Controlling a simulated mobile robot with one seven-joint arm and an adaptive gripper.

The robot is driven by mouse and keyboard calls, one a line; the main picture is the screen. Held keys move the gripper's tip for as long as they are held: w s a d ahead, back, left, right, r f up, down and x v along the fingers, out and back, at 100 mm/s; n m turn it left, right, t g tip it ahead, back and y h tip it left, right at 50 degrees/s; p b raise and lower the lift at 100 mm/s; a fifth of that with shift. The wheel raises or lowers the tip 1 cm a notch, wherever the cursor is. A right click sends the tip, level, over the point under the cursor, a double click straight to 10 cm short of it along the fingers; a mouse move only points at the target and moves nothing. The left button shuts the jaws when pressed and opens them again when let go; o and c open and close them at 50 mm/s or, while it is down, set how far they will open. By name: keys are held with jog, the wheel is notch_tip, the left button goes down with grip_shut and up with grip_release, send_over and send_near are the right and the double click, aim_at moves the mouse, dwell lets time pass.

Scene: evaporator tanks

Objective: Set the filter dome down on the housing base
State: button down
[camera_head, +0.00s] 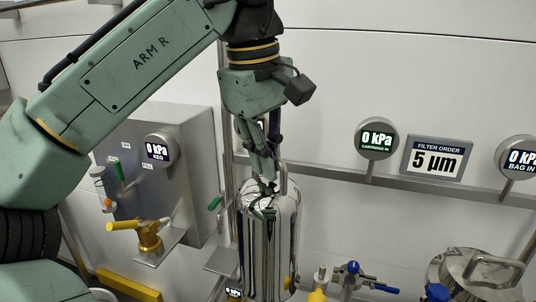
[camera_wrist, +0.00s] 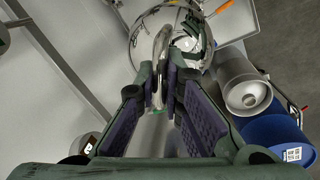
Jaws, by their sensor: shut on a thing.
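The filter dome (camera_head: 284,245) is a tall, shiny steel cylinder with a rounded top and a loop handle. It stands upright in the middle of the head view, and its rounded top shows in the wrist view (camera_wrist: 150,25). My gripper (camera_head: 267,183) is above the dome, pointing down. In the wrist view my gripper (camera_wrist: 169,90) has its purple-padded fingers closed around the dome's handle (camera_wrist: 160,48). I cannot make out the housing base; the dome's lower end runs toward the bottom of the picture, so contact beneath it cannot be told.
A steel panel (camera_head: 190,125) with a yellow valve (camera_head: 149,237) stands at left. Valves with blue handles (camera_head: 353,268) and a lidded steel vessel (camera_head: 470,275) are at lower right. A rail (camera_head: 330,170) runs behind the dome. The wrist view shows a blue container (camera_wrist: 268,135).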

aim_at(267, 181)
jog(key=shift+f+b, duration=1.7)
jog(key=shift+f, duration=0.9)
jog(key=shift+p, duration=0.6)
dwell(0.4)
jog(key=shift+f+b, duration=1.5)
jog(key=shift+f, duration=0.85)
jog(key=shift+p, duration=0.65)
dwell(0.8)
